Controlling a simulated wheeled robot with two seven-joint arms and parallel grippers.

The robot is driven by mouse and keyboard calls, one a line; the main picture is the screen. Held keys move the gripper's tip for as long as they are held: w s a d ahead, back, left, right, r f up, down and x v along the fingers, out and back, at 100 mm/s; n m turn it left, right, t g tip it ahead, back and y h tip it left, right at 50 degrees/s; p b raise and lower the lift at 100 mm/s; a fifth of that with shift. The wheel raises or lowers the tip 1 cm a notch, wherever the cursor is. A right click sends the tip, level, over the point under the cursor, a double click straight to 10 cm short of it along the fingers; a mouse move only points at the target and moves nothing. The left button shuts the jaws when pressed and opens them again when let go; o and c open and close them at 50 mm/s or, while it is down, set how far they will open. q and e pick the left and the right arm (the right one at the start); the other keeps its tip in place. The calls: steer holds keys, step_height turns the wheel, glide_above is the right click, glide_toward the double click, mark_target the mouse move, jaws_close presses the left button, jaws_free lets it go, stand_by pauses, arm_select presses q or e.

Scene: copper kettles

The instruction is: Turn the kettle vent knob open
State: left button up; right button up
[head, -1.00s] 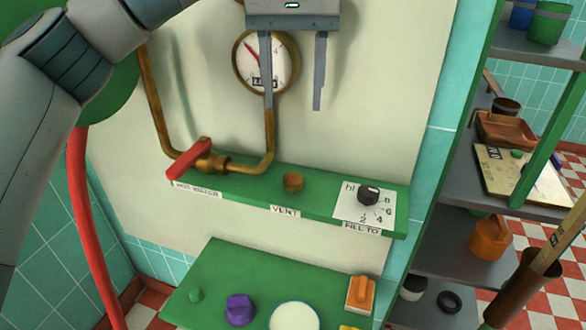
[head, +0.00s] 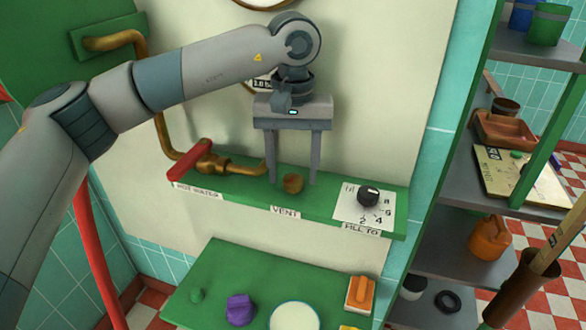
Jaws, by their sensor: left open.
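The vent knob (head: 292,183) is a small round brass knob on the green shelf, behind the white VENT label (head: 285,211). My left gripper (head: 293,182) points down at the knob with its two fingers apart. One finger is at the left of the knob and the other at its right, with the tips near knob height. I cannot tell whether either finger touches it. My right gripper is not in view.
A red-handled brass valve (head: 190,160) sits left of the knob. A black fill dial (head: 368,195) on a white scale is to the right. A lower green table (head: 240,270) holds a purple object (head: 240,307) and an orange-handled block (head: 360,293). Grey shelves (head: 450,260) stand at right.

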arm_select(q)
steer(key=shift+f, duration=0.3)
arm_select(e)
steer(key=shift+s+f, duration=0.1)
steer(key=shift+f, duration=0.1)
arm_select(q)
steer(key=shift+c, duration=0.3)
steer(key=c, duration=1)
